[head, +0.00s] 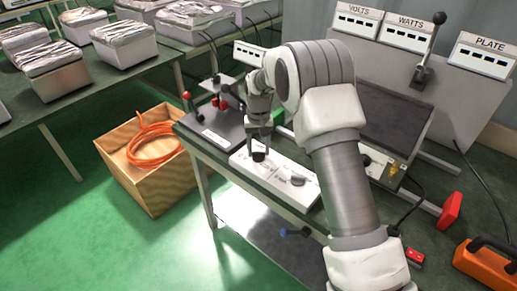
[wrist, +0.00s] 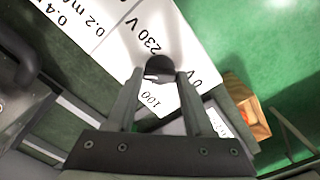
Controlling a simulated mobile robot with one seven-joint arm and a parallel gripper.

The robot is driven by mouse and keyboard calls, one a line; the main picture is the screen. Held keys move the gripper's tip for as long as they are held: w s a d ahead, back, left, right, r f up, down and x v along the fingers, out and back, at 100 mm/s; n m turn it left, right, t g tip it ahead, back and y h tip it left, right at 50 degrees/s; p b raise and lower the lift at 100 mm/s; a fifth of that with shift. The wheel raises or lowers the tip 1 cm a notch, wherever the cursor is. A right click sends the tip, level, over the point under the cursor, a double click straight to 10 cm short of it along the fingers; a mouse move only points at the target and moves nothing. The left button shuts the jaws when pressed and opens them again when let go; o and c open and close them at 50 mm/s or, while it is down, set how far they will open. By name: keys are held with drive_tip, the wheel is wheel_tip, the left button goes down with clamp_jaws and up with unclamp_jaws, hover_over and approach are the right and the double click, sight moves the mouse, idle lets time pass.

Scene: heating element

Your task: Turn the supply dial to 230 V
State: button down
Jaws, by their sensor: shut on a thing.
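The dark supply dial (head: 258,155) stands on a white control panel (head: 273,178) at the near edge of the bench. My gripper (head: 258,141) reaches down over the dial from above. In the wrist view, its two fingers are closed on the sides of the dial (wrist: 159,67). The white panel (wrist: 190,50) there shows a "230 V" label just above the dial and a "100" label just below it. Part of another "V" label shows to the right. The fingers hide part of the dial and panel, and I cannot tell where its pointer stands.
A second knob (head: 297,180) sits right of the dial on the same panel. A black board with a red-knobbed lever (head: 187,96) stands to the left. A wooden crate (head: 150,180) with orange cable is on the floor.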

sight(259, 152)
drive_tip(key=m, duration=0.6)
drive_tip(key=m+p, duration=0.1)
drive_tip(key=m, duration=0.4)
drive_tip(key=shift+m, duration=0.3)
idle(0.4)
drive_tip(key=shift+c, duration=1.4)
unclamp_jaws()
wheel_tip(259, 152, up, 18)
drive_tip(key=p, duration=0.1)
drive_tip(key=shift+f, duration=0.25)
